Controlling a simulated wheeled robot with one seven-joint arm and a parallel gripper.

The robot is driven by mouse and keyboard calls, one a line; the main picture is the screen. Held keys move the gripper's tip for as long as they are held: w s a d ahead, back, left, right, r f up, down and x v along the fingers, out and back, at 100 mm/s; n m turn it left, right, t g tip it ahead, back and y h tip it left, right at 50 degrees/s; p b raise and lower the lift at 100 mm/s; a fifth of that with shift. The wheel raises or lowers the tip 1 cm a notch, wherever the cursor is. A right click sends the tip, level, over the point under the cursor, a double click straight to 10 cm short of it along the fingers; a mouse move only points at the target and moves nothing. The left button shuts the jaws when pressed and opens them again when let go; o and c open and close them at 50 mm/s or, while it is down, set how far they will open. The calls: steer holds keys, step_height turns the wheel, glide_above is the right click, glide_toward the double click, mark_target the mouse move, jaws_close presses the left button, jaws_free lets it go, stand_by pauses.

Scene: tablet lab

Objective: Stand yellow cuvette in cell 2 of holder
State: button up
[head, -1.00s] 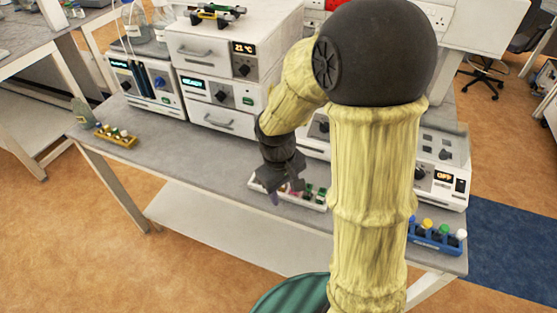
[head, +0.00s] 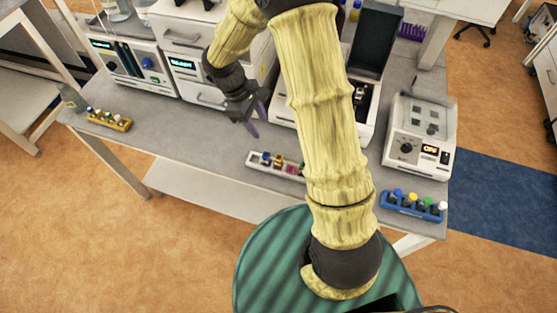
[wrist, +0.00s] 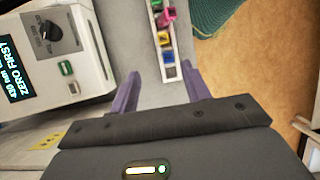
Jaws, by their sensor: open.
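The white holder (head: 250,164) lies near the front edge of the bench, with several small coloured cuvettes in it. A yellow cuvette (head: 278,160) stands among them, beside a blue one; my arm hides the holder's right part. Cell numbers cannot be read. My gripper (head: 255,122) is open and empty, with purple fingers, above and behind the holder's left end.
A boxy instrument with a dial and display (wrist: 55,45) stands close beside the gripper. A yellow rack (head: 110,121) is at the bench's left, a blue rack (head: 413,207) at the right front. Bare bench lies left of the holder.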

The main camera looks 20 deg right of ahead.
mark_target(278, 157)
steer(key=p+x, duration=0.3)
steer(key=x, duration=0.8)
steer(key=shift+f, duration=0.2)
steer(key=shift+s, duration=0.1)
steer(key=shift+s+d+f+p, duration=0.1)
steer(key=shift+s+f+p, duration=0.25)
steer(key=shift+p, duration=0.3)
steer(key=p+x, duration=0.1)
steer(key=x, duration=0.2)
steer(key=shift+a+p, duration=0.2)
steer(key=shift+p, duration=0.15)
steer(key=shift+x, duration=0.75)
steer(key=shift+w, duration=0.1)
